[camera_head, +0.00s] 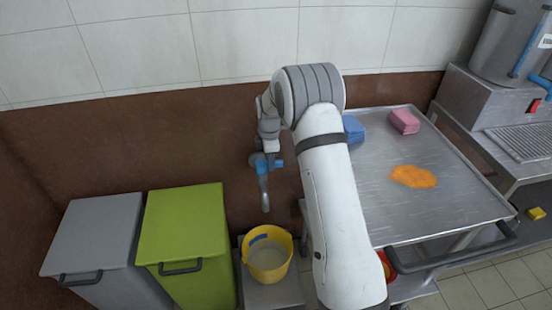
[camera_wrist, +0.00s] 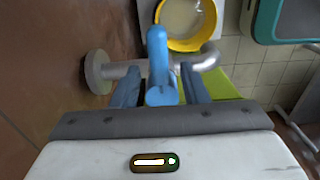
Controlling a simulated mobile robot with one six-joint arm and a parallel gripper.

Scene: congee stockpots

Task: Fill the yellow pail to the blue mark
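A yellow pail (camera_head: 285,262) stands upright on a grey metal stand below a wall tap. It holds pale, greyish liquid (camera_head: 268,256), and a blue mark (camera_head: 258,239) shows on its inner wall above the liquid. The pail (camera_wrist: 205,42) also shows at the top of the wrist view. The tap has a grey pipe and spout (camera_head: 265,195) and a blue lever (camera_wrist: 158,60). No stream from the spout can be made out. My gripper (camera_wrist: 160,75) is at the tap with the lever between its fingers. Narrow gaps seem to show on both sides, so it looks open.
A green bin (camera_head: 185,230) and a grey bin (camera_head: 97,235) stand left of the pail. A steel trolley (camera_head: 440,210) at right carries blue cloths (camera_head: 353,130), pink cloths (camera_head: 404,122) and an orange spill (camera_head: 413,176). A steel pot (camera_head: 500,50) stands at the back right.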

